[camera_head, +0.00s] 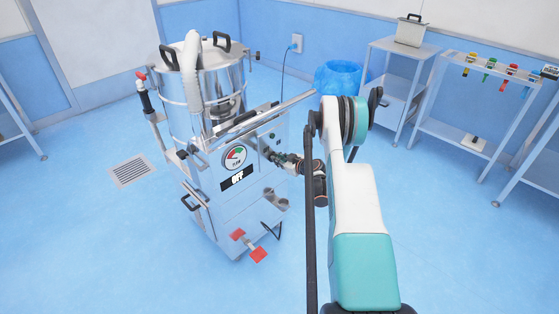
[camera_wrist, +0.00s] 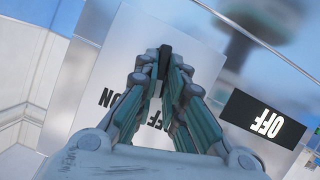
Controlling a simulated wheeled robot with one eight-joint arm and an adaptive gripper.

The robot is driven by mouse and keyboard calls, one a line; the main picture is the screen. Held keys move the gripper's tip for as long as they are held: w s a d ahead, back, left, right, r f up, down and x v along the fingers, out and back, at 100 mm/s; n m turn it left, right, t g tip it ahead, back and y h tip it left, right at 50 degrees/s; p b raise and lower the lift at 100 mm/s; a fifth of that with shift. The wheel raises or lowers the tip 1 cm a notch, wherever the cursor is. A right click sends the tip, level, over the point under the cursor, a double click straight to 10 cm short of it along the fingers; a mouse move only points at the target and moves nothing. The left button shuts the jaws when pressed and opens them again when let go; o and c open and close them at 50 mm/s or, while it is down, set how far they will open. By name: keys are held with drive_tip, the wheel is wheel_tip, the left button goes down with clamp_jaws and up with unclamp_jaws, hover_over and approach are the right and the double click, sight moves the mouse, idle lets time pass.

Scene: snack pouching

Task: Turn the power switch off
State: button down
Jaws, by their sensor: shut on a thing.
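The power switch shows in the wrist view as a small black lever (camera_wrist: 165,54) on a pale panel lettered ON and OFF, seen upside down. My gripper (camera_wrist: 163,72) is shut on this lever and covers part of the lettering. A black display (camera_wrist: 265,118) beside the panel reads OFF in white. In the head view my gripper (camera_head: 272,157) reaches the front panel of the steel machine (camera_head: 213,202), right of its round gauge. The display (camera_head: 237,179) under the gauge also reads OFF there. The switch itself is hidden by my gripper in the head view.
A steel vat (camera_head: 207,95) with a pale hose (camera_head: 191,80) stands on the machine. Red pedals (camera_head: 258,255) stick out at its foot. A blue-lined bin (camera_head: 338,76) and a rack (camera_head: 465,130) stand behind at right.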

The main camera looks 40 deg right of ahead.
drive_tip(key=shift+a+f+n+t+h, duration=0.15)
drive_tip(key=shift+n+t+h, duration=0.1)
drive_tip(key=shift+n+h, duration=0.6)
drive_tip(key=shift+a+n+t+h, duration=0.1)
drive_tip(key=shift+n+t+h, duration=0.25)
drive_tip(key=shift+n, duration=0.9)
drive_tip(key=c, duration=1.7)
unclamp_jaws()
wheel_tip(320, 180, up, 10)
